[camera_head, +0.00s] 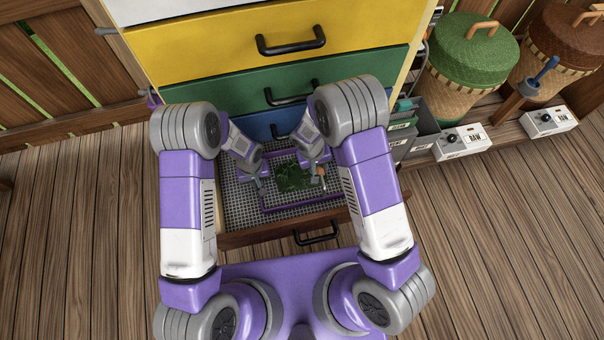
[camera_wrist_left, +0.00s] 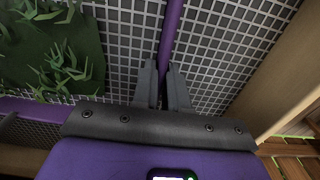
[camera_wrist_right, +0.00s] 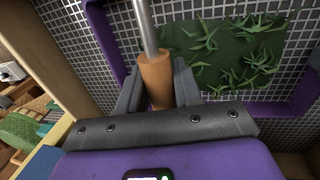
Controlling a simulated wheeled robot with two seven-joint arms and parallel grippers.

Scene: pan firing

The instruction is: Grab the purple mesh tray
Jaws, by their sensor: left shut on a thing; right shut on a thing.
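The purple mesh tray (camera_head: 305,203) lies in the open bottom drawer, with a purple rim and grey wire mesh. Green leaves on a dark green patch (camera_head: 292,178) lie in its middle. My left gripper (camera_head: 262,188) is shut on the purple rim, a bar running between its fingers in the left wrist view (camera_wrist_left: 172,28). My right gripper (camera_head: 318,176) is shut on a wooden handle (camera_wrist_right: 157,78) with a metal rod, held over the tray near its rim (camera_wrist_right: 105,45). The far end of that tool is out of view in the right wrist view.
The open drawer has a brown wooden front (camera_head: 262,236) with a black handle (camera_head: 316,233). Closed yellow (camera_head: 210,45), green and blue drawers stand behind. Baskets (camera_head: 470,55) and white control boxes (camera_head: 463,141) stand at the right. The wooden floor on both sides is clear.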

